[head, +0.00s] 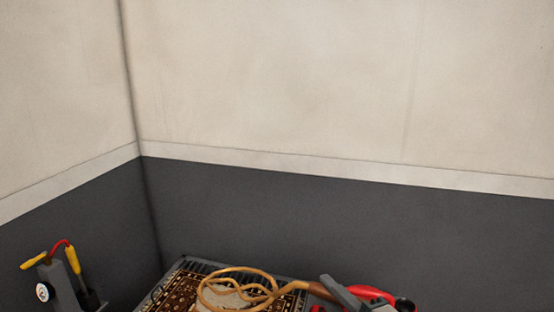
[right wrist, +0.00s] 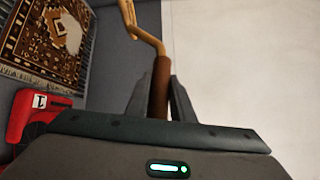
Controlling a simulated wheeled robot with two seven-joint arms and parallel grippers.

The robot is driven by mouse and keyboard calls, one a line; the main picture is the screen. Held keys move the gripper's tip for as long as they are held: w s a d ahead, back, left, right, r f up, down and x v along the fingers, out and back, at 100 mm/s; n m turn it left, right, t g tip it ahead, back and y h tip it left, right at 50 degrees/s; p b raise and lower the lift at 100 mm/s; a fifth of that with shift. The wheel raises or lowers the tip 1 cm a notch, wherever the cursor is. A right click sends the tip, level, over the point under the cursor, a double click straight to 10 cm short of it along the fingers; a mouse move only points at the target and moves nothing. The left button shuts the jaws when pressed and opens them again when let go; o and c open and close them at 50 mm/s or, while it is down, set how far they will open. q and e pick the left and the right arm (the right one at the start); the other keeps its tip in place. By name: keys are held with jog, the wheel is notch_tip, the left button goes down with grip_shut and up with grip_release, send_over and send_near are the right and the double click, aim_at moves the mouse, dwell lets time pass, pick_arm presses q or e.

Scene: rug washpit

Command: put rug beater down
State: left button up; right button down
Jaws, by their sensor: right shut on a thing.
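The rug beater has a tan looped head (head: 238,290) low in the middle of the head view, over the patterned rug (head: 178,292). I cannot tell whether the loops touch the rug. My right gripper (head: 335,292) is shut on the beater's brown handle. In the right wrist view, the brown grip (right wrist: 159,85) stands between the two grey fingers, and the tan shaft bends away at the top. Most of the beater's head is out of that wrist view. My left gripper is not in view.
The rug, brown and cream with a pale patch, also shows in the wrist view (right wrist: 35,45). A red object with a white label (right wrist: 30,112) is near the gripper. A grey post with yellow and red parts (head: 68,275) stands at the left. Walls close the back.

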jog(key=s+d+f+m+t+h, duration=0.1)
jog(key=d+f+m+h, duration=0.3)
jog(key=d+h, duration=0.3)
jog(key=d+m, duration=0.1)
jog(key=d, duration=0.1)
jog(key=shift+s+d+t+h, duration=0.3)
jog(key=shift+s+t+h, duration=0.1)
jog(key=shift+s, duration=0.1)
jog(key=s+f, duration=0.4)
jog(key=s, duration=0.5)
jog(key=shift+s, duration=0.3)
jog(key=shift+d+f, duration=0.1)
